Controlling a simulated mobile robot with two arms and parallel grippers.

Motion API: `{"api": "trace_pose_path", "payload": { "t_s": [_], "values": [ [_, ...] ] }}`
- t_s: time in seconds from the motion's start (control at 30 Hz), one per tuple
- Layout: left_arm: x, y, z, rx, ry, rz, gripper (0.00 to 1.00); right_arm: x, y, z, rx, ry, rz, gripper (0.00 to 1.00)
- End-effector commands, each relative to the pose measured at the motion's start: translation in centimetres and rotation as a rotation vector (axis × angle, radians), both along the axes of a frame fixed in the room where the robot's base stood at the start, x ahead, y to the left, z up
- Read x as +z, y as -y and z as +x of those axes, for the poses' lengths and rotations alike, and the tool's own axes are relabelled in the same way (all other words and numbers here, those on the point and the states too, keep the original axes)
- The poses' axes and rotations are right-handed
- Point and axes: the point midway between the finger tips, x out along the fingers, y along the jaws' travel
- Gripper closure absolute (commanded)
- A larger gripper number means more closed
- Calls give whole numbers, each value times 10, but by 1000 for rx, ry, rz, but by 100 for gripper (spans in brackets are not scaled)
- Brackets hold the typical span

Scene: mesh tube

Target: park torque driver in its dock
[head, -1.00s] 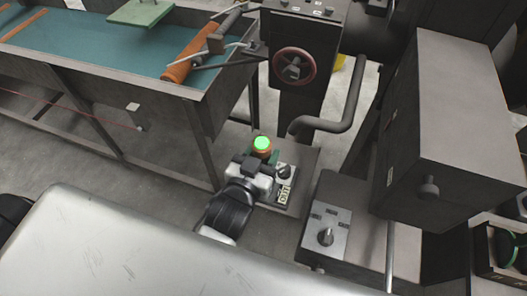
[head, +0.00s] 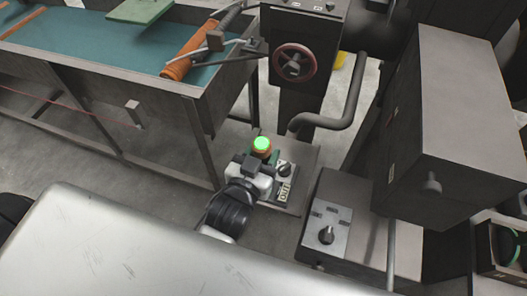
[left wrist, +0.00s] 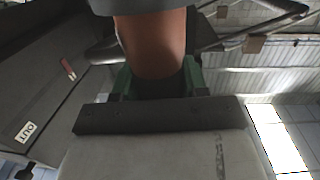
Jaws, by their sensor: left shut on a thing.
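My left gripper (head: 258,164) is in the middle of the head view and is shut on an orange cylindrical thing with a glowing green top (head: 261,144), which I take to be the torque driver. In the left wrist view its orange-brown body (left wrist: 152,45) stands between green parts at the gripper's front. The lower end of the held thing is hidden. I cannot make out the dock for certain. My right gripper is not in view.
A grey plate with a black knob (head: 284,168) and a small label lies beside the gripper. A bench with a teal top (head: 100,55) holds an orange roll (head: 180,65). A machine with a red handwheel (head: 295,64) and bent pipe (head: 345,105) stands behind. A large grey box (head: 450,110) is right.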

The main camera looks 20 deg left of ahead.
Motion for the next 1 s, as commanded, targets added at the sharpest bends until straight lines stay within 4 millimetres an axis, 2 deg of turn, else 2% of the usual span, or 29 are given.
{"api": "trace_pose_path", "payload": {
  "t_s": [0.83,0.87,1.0],
  "values": [
    [-8,0,0,0,4,-1,89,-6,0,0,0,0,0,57],
    [-8,0,0,0,4,-1,52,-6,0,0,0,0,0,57],
    [-8,0,0,0,3,-1,31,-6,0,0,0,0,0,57]
  ]
}}
